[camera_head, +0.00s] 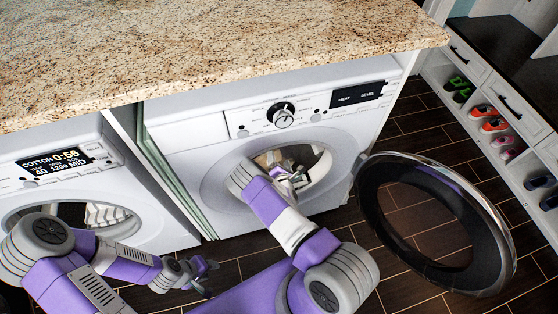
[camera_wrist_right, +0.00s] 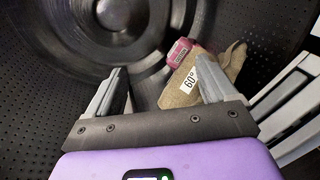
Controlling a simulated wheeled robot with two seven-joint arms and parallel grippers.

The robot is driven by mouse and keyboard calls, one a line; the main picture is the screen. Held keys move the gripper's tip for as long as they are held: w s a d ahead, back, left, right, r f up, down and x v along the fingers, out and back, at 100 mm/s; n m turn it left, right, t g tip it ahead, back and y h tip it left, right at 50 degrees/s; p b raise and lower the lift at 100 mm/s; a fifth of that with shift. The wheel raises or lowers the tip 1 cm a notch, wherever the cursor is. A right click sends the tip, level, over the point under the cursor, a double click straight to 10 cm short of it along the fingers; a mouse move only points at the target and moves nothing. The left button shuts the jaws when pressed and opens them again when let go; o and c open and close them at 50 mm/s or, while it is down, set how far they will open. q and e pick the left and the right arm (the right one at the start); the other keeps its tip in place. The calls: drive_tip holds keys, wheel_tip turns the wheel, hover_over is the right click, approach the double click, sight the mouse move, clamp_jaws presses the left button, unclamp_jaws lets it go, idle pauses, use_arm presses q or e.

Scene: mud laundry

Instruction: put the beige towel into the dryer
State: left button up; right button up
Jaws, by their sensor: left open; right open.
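The dryer (camera_head: 175,132) is the white machine with the "HEAT LEVEL" display, its round door (camera_head: 503,245) swung open to the right. My right gripper (camera_head: 297,174) reaches through its opening. In the right wrist view the beige towel (camera_wrist_right: 178,96), with a white "60°" label, lies inside the dark perforated drum (camera_wrist_right: 40,75). My right gripper (camera_wrist_right: 162,72) is open, fingers apart; the towel appears beyond the right-hand finger, partly hidden by it. I cannot tell whether they touch. My left gripper (camera_head: 203,275) is open and empty, low in front of the machines.
A pink-red item (camera_wrist_right: 179,52) sits against the towel. The washer (camera_head: 150,228) with the "COTTON" display stands at left, holding striped cloth (camera_head: 105,215). A granite counter (camera_head: 200,50) overhangs both machines. A shoe shelf (camera_head: 525,165) stands right; dark tiled floor (camera_head: 415,135) lies between.

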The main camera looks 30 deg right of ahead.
drive_tip(key=s+a+f+m+g+y+p, duration=0.1)
drive_tip(key=s+a+m+g, duration=0.3)
drive_tip(key=s+m, duration=0.45)
drive_tip(key=s+a+f+m+g+y+p, duration=0.15)
drive_tip(key=s+a+m+g, duration=0.3)
drive_tip(key=s, duration=0.65)
drive_tip(key=s+a+r+m+g+y, duration=0.4)
drive_tip(key=s+a+r+m+y, duration=0.3)
drive_tip(key=a+r+m, duration=0.4)
drive_tip(key=s+a+m, duration=0.1)
drive_tip(key=a, duration=0.1)
drive_tip(key=shift+a+r+g, duration=0.15)
drive_tip(key=shift+a+g, duration=0.2)
drive_tip(key=shift+r, duration=0.1)
